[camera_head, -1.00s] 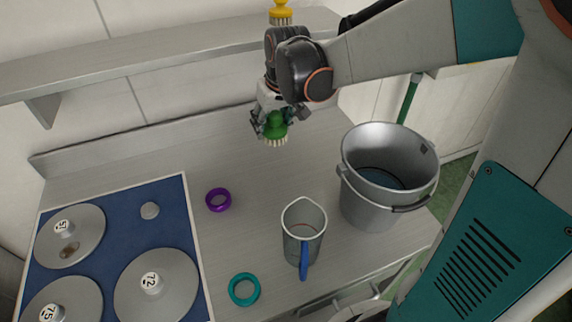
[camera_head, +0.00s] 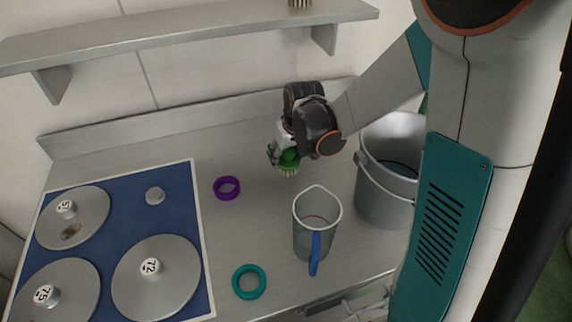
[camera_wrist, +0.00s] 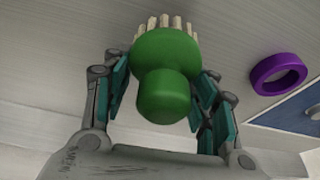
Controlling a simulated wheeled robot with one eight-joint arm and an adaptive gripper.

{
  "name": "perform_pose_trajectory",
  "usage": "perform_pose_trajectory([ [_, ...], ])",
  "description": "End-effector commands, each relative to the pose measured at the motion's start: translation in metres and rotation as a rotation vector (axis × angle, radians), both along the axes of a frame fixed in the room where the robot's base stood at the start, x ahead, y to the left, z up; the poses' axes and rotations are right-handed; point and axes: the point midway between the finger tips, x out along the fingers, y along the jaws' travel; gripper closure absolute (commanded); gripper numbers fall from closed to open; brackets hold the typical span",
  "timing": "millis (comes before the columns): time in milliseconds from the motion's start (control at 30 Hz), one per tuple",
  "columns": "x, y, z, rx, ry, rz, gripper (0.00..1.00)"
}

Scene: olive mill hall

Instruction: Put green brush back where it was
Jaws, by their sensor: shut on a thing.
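The green brush (camera_head: 289,160) has a round green handle and pale bristles that point down. My gripper (camera_head: 287,158) is shut on it, over the counter near the back wall. In the wrist view the green brush (camera_wrist: 164,75) sits between the two teal-padded fingers of my gripper (camera_wrist: 165,90), with its bristles at the top of the picture. Whether the bristles touch the counter, I cannot tell.
A purple ring (camera_head: 227,188) lies left of the brush. A measuring jug (camera_head: 316,225) with a blue handle stands in front, a metal bucket (camera_head: 385,200) right, a teal ring (camera_head: 249,282) nearer. A blue board (camera_head: 110,205) with grey lids lies left. A shelf (camera_head: 190,35) overhangs the back.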

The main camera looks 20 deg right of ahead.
Motion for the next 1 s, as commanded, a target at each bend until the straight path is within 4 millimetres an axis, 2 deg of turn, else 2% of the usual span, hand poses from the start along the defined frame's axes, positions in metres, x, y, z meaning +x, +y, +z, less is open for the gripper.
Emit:
perform_pose_trajectory([
  [200,0.0,0.0,-0.033,0.0,0.0,0.0,0.69],
  [600,0.0,0.0,-0.038,0.0,0.0,0.0,0.69],
  [633,0.0,0.0,-0.038,0.0,0.0,0.0,0.42],
  [700,0.0,0.0,-0.037,0.0,0.0,0.0,0.27],
  [1000,0.0,0.0,-0.037,0.0,0.0,0.0,0.27],
])
